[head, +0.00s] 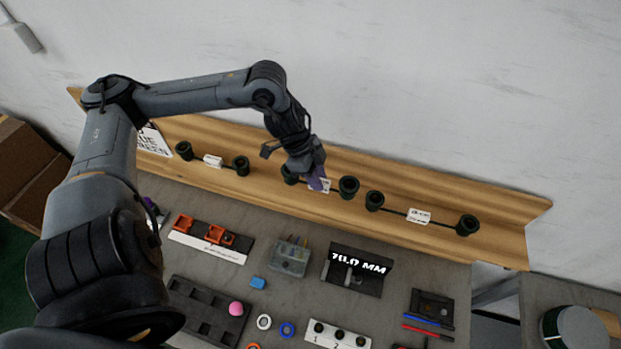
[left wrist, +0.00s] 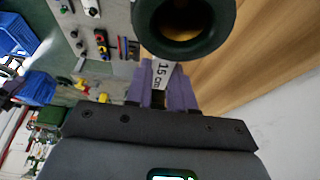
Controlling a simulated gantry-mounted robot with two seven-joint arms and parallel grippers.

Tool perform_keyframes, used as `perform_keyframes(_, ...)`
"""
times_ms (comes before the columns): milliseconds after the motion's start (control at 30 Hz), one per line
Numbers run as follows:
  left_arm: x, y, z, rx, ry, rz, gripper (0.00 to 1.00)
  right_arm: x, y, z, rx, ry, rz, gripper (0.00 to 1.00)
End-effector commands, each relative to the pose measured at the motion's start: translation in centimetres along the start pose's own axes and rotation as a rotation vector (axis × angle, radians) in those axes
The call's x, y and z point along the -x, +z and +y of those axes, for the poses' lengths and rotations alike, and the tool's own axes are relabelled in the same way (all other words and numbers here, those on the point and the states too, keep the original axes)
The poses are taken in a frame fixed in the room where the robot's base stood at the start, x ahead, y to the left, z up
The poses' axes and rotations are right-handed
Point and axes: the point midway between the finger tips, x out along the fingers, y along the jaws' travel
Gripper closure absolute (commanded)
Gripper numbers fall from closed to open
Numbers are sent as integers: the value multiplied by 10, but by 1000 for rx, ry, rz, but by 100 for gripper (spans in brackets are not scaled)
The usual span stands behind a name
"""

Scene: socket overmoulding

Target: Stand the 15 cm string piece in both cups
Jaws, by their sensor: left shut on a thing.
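My left gripper (head: 315,182) is over the wooden ledge, its purple fingers shut at the white label of the 15 cm string piece (head: 325,186). In the left wrist view the label (left wrist: 161,73) reads "15 cm" between the purple fingers (left wrist: 165,96). A dark green cup (head: 348,187) is just right of the fingers, and another cup (head: 289,176) is partly hidden behind the gripper on the left. The left wrist view shows one hollow, round cup (left wrist: 182,48) close ahead of the fingers. Whether the string's ends sit in the cups cannot be told. My right gripper is out of view.
Other dark cups with labelled strings stand along the ledge, at left (head: 240,165) and at right (head: 374,200). The grey table below holds an orange-part strip (head: 208,240), a 70.0 MM display (head: 357,265), a dark tray (head: 190,292) and small rings. The white wall rises behind the ledge.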

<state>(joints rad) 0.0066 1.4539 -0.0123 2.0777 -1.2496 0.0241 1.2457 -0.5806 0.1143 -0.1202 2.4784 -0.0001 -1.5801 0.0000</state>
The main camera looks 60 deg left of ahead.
Motion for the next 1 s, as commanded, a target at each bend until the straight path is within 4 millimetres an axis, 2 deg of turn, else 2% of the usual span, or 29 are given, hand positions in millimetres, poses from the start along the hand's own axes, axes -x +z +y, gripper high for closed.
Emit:
perform_keyframes(33, -1, -5, 0, -4, -5, 9, 100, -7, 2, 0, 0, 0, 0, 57)
perform_keyframes(233, 2, -18, 7, -10, -6, 6, 100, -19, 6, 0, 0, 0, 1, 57)
perform_keyframes(300, 9, -27, 11, -8, -4, 6, 100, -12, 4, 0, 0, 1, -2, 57)
perform_keyframes(600, 15, -52, 24, -8, -4, 2, 100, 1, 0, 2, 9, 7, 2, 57)
perform_keyframes(1000, 15, -64, 31, 20, -14, -1, 100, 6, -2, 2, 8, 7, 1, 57)
